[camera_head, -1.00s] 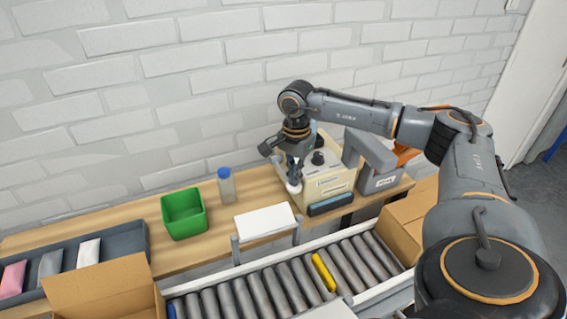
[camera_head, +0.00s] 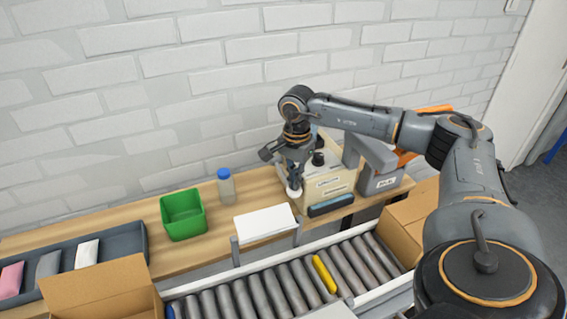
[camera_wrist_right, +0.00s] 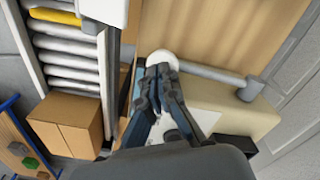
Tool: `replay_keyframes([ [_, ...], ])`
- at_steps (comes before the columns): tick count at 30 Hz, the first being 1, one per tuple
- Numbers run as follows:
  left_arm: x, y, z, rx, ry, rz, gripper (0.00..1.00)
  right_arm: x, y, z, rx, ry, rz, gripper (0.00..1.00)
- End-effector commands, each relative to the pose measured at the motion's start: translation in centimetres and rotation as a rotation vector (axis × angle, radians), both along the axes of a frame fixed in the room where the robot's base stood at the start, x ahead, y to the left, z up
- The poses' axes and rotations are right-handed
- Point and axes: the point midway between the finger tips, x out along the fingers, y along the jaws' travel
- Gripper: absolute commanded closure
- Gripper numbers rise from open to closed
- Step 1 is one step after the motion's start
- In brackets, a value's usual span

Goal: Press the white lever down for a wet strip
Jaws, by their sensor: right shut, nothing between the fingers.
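The white lever's round knob (camera_wrist_right: 162,62) shows in the right wrist view, on a grey arm (camera_wrist_right: 215,75) that runs to a pivot on the side of a beige machine. In the head view the knob (camera_head: 294,192) is at the machine's (camera_head: 328,184) left side. My right gripper (camera_wrist_right: 160,72) is shut and empty, pointing down, with its fingertips at the knob. It seems to touch the knob, but contact is not certain. In the head view my right gripper (camera_head: 294,178) is just above the knob. My left gripper is not in view.
A green bin (camera_head: 184,214), a bottle with a blue cap (camera_head: 226,186) and a white plate (camera_head: 265,223) are left of the machine. A grey device (camera_head: 380,180) stands to its right.

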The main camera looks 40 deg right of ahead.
Motion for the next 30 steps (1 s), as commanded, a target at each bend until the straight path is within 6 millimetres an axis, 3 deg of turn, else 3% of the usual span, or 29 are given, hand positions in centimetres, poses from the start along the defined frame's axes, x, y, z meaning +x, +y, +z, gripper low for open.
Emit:
replay_keyframes([
  [30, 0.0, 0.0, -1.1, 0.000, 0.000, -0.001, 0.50, -0.2, 0.0, -1.5, 0.000, 0.002, 0.000, 1.00],
])
